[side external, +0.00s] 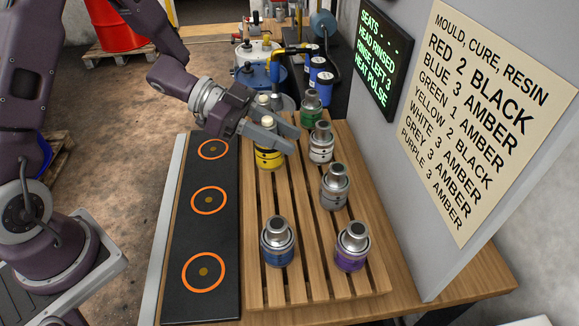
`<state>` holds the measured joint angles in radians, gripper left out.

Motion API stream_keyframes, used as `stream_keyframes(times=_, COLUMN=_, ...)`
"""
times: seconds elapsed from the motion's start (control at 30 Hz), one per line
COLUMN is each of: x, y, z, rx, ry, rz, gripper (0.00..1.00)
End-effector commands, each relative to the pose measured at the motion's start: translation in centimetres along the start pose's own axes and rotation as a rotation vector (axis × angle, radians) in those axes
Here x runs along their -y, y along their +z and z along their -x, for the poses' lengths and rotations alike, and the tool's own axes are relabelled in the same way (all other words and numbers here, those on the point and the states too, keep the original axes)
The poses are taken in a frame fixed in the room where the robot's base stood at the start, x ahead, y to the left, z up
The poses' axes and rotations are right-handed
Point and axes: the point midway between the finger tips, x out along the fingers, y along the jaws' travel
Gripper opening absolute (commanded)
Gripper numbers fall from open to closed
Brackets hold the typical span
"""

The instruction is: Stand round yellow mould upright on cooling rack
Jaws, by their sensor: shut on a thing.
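The round yellow mould (269,159) is at the far left corner of the slatted wooden cooling rack (305,290). It looks upright, with a yellow lower body and dark marks. My gripper (272,138) is shut on it from the left, and its fingers hide the mould's upper part. I cannot tell whether the mould's base touches the slats or is just above them.
Green (311,108), white (321,143), grey (335,187), blue (277,242) and purple (352,247) moulds stand on the rack. A black strip (223,177) with three empty orange rings lies left. A sign wall (440,200) rises at right.

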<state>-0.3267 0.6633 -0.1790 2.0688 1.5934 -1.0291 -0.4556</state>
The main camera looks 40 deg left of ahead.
Motion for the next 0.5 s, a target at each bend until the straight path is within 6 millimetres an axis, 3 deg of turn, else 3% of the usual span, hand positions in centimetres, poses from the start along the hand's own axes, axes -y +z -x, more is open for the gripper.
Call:
stream_keyframes(times=0.3, x=-0.1, y=5.2, z=-2.1, rx=-0.001, ry=0.002, rz=0.001, gripper=0.0)
stream_keyframes(times=0.5, x=0.0, y=5.3, z=-2.2, rx=-0.001, ry=0.0, rz=-0.003, gripper=0.0)
